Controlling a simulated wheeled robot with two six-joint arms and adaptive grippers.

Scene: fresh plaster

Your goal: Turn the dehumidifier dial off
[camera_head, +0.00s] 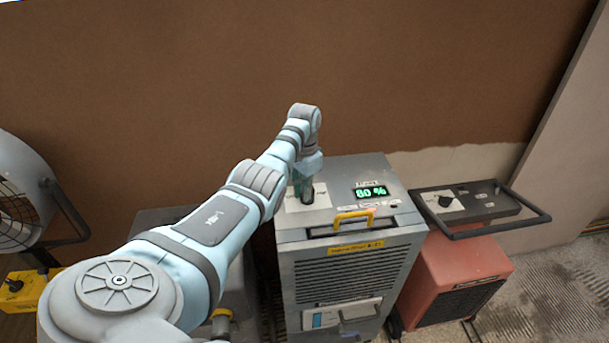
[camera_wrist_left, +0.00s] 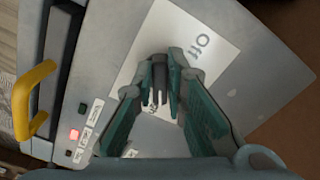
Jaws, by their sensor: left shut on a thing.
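The dehumidifier (camera_head: 345,235) is a grey metal box in the middle of the head view, with a lit green percent display (camera_head: 371,191) on its top. Its dark dial (camera_wrist_left: 159,72) stands on a white label plate (camera_wrist_left: 205,22) marked "Off" in the wrist view. My left gripper (camera_head: 307,196) reaches down onto the dial from above. In the wrist view its two green-lined fingers are closed on the dial, one on each side. In the head view the fingers mostly hide the dial. I cannot tell exactly where its pointer aims.
A yellow handle (camera_head: 354,216) rises from the dehumidifier's front top edge. A small red light (camera_wrist_left: 74,134) glows beside the buttons. A red heater (camera_head: 455,275) with a black tubular handle stands close on the right. A large fan (camera_head: 22,200) stands far left. A brown wall is behind.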

